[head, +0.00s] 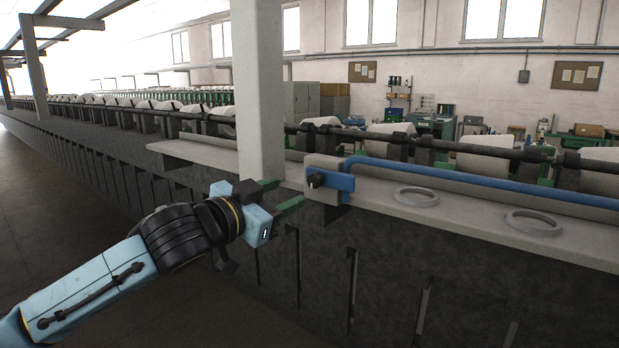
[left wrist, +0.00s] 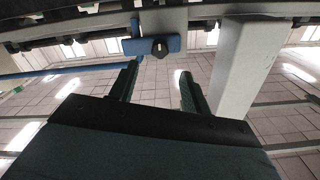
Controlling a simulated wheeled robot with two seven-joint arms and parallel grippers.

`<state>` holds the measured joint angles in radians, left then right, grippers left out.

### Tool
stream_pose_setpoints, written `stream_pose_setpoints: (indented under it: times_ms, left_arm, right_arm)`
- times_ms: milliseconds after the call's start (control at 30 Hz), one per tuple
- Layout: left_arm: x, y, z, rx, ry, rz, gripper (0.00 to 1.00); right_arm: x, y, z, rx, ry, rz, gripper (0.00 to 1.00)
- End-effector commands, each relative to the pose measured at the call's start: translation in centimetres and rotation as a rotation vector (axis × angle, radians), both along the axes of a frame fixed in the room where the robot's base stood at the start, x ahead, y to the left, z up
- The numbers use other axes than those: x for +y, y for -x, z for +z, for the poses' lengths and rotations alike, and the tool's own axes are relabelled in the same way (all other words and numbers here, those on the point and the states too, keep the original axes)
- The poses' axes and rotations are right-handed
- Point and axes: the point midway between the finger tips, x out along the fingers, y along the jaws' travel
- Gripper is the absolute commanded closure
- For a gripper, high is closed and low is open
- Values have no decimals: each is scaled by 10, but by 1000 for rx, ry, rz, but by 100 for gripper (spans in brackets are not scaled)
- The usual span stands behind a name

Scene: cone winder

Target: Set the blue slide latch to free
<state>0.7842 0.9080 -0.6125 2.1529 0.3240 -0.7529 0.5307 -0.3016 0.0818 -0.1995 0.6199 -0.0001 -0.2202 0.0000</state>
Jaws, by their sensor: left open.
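The blue slide latch (head: 335,181) is a flat blue bar with a black knob (head: 315,180), set on a grey block (head: 322,162) at the machine's front ledge. In the left wrist view the latch (left wrist: 140,46) and its knob (left wrist: 159,47) show ahead, beyond the fingertips. My left gripper (head: 290,194) has green fingers and is open and empty, just left of the latch and apart from it. The gripper also shows in the left wrist view (left wrist: 158,75). My right gripper is in neither view.
A pale upright post (head: 258,90) stands close to the left gripper. A blue rail (head: 470,178) runs right from the latch. Two grey rings (head: 416,196) (head: 534,222) lie on the ledge (head: 470,220). White cones line the machine behind. The floor at left is clear.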

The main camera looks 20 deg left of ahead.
Motion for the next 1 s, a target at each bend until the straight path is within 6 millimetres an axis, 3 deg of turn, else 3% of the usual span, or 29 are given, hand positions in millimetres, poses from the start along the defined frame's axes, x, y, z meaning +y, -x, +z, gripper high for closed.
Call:
stream_pose_setpoints:
  times_ms: [200, 400, 600, 900, 1000]
  left_arm:
    - [-16, -42, 3, -1, 2, -1, 52]
    - [-25, -68, 1, 0, 0, 0, 52]
    - [-29, -80, 0, 0, -1, 0, 52]
    - [-30, -81, 0, 0, -1, -1, 52]
    - [-30, -81, 0, 0, -1, 0, 65]
  right_arm:
    - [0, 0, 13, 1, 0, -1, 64]
    - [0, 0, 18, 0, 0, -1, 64]
    - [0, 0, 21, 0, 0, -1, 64]
    - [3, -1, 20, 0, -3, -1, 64]
    - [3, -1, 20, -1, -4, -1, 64]
